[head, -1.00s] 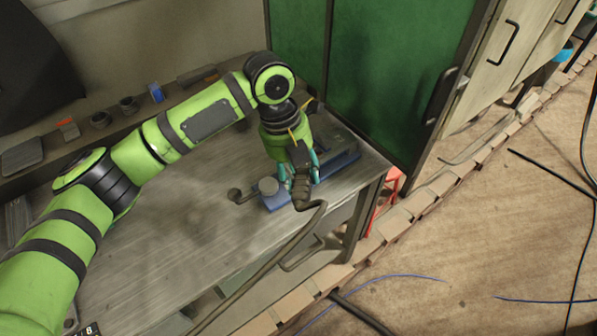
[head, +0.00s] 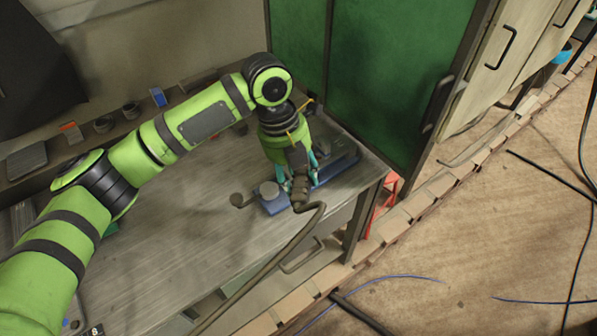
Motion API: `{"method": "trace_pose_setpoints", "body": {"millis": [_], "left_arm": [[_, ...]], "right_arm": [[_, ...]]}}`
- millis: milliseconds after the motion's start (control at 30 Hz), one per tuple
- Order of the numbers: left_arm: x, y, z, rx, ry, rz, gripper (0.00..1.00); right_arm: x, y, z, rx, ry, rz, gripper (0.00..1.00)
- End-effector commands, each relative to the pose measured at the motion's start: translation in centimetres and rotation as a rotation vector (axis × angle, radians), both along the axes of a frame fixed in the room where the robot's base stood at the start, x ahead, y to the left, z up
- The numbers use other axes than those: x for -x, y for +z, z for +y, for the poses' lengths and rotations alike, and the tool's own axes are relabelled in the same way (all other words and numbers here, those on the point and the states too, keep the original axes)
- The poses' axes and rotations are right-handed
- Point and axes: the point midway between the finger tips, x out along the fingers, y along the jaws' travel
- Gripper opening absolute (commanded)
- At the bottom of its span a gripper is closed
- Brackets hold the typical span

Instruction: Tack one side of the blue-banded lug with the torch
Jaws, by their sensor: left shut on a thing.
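My left gripper (head: 300,181) is shut on the torch (head: 299,193), with teal fingers on either side of its dark handle. The torch's hose hangs from the handle and runs down to the lower left. The gripper and torch are over a blue fixture (head: 338,169) near the right end of the workbench. A grey round piece (head: 269,190) sits on the fixture's left part. The torch tip is hidden, and I cannot make out the blue-banded lug or whether the torch touches anything. My right gripper is out of view.
The grey metal workbench (head: 190,235) is mostly clear left of the fixture. A back ledge holds a blue-marked block (head: 158,97), an orange-marked block (head: 71,132) and dark cups. A green panel (head: 390,75) stands behind the bench's right end. Cables lie on the floor.

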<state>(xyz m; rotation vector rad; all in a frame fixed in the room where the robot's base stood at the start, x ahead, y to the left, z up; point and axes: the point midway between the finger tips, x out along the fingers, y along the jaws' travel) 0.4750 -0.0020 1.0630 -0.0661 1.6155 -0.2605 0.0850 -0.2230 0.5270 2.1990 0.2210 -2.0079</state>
Motion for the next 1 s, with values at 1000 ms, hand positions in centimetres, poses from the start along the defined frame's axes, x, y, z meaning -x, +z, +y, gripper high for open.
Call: {"method": "trace_pose_setpoints", "body": {"millis": [1000], "left_arm": [[1.7,6.6,0.9,0.002,0.000,-0.001,0.13]], "right_arm": [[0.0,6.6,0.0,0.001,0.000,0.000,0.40]]}}
